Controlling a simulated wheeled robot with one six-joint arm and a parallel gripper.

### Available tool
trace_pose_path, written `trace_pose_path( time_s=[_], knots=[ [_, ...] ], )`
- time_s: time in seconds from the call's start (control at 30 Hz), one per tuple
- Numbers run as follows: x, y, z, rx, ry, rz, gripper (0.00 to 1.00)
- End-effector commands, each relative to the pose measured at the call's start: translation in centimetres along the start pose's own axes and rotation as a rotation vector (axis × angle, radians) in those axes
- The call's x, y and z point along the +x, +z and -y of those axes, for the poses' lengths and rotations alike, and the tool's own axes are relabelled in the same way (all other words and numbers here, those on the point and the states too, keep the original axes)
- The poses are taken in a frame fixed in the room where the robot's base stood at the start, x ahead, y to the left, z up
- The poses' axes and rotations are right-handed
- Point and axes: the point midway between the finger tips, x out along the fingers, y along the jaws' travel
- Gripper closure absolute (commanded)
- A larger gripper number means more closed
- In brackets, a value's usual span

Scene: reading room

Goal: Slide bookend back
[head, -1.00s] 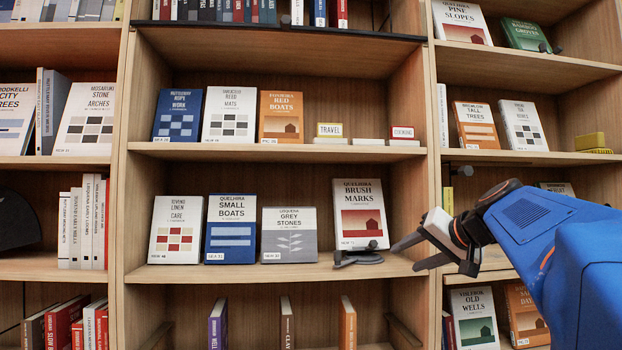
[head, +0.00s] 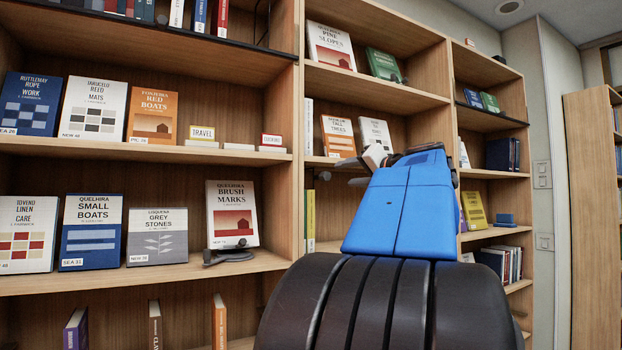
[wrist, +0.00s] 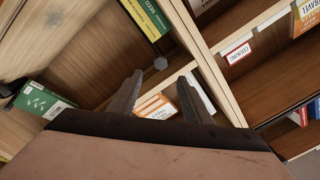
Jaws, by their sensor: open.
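A grey round knob (head: 325,176) shows under the shelf board of the middle bay, beside upright green and yellow books (head: 310,220); it looks like part of a hanging bookend. In the wrist view the knob (wrist: 160,63) appears beyond my fingertips, between their lines and apart from them. My gripper (wrist: 158,92) is open and empty. In the head view my gripper (head: 350,170) is near the shelf edge, just right of the knob, partly hidden by my blue arm. A dark flat stand (head: 228,256) lies by the Brush Marks book (head: 232,214).
The orange Tall Trees book (head: 338,137) and a white book (head: 376,135) stand on the board above. A wooden upright (head: 286,140) divides the bays. Lower shelves of the middle bay are hidden by my arm.

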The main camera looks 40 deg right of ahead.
Motion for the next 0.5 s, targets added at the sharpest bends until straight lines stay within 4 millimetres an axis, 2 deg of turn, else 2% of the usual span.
trace_pose_path(
  time_s=[0.5],
  knots=[
    [7.9,0.2,0.1,0.0,-0.002,0.004,0.56]
  ],
)
